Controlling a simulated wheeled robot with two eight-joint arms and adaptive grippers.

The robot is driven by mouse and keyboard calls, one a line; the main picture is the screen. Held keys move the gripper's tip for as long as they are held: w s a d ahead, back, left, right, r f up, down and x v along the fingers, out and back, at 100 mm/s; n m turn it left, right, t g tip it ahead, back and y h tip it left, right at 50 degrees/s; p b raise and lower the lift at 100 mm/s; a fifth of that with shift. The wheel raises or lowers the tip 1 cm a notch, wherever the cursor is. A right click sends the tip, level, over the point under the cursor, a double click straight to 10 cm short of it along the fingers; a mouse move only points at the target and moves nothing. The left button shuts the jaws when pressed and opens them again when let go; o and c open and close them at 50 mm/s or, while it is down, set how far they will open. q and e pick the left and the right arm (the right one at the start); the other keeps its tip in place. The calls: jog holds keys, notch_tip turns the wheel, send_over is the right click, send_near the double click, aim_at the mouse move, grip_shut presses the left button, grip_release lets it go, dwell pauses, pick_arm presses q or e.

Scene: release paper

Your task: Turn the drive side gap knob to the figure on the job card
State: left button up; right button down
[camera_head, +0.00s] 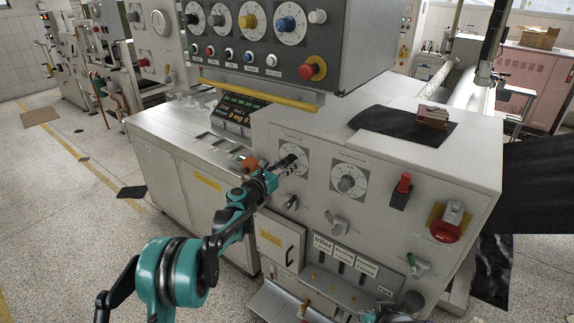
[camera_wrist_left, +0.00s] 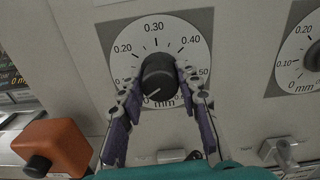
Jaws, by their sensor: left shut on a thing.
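My left gripper (camera_head: 283,165) is at the left one of two white gap dials on the machine's front panel. In the left wrist view the gripper (camera_wrist_left: 160,78) has its two fingers closed on either side of a black knob (camera_wrist_left: 158,72). The knob's white mark points to the lower left of its dial (camera_wrist_left: 152,40), whose figures run through 0.20, 0.30 and 0.40. The other dial's knob (camera_head: 347,184) stands free to the right, also partly visible in the wrist view (camera_wrist_left: 314,56). The dial labels are too small to read. I cannot make out a job card. My right gripper is not clearly visible.
An orange part (camera_wrist_left: 55,145) sits left of the gripper. A dark display (camera_head: 240,112) with yellow characters is behind it. The upper control box (camera_head: 280,60) overhangs the panel. A metal lever (camera_head: 337,222), a red-topped switch (camera_head: 403,186) and a red rotary switch (camera_head: 447,226) stick out rightward.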

pick_arm(q)
jog(key=m, duration=0.3)
jog(key=shift+m, duration=0.4)
jog(key=m+p, duration=0.1)
jog(key=m, duration=0.2)
jog(key=shift+m, duration=0.3)
jog(key=m, duration=1.1)
jog(key=shift+m+p, duration=0.3)
jog(key=shift+m, duration=0.1)
jog(key=m, duration=0.4)
jog(key=shift+m, duration=0.4)
jog(key=o, duration=1.2)
jog(key=shift+c, duration=0.2)
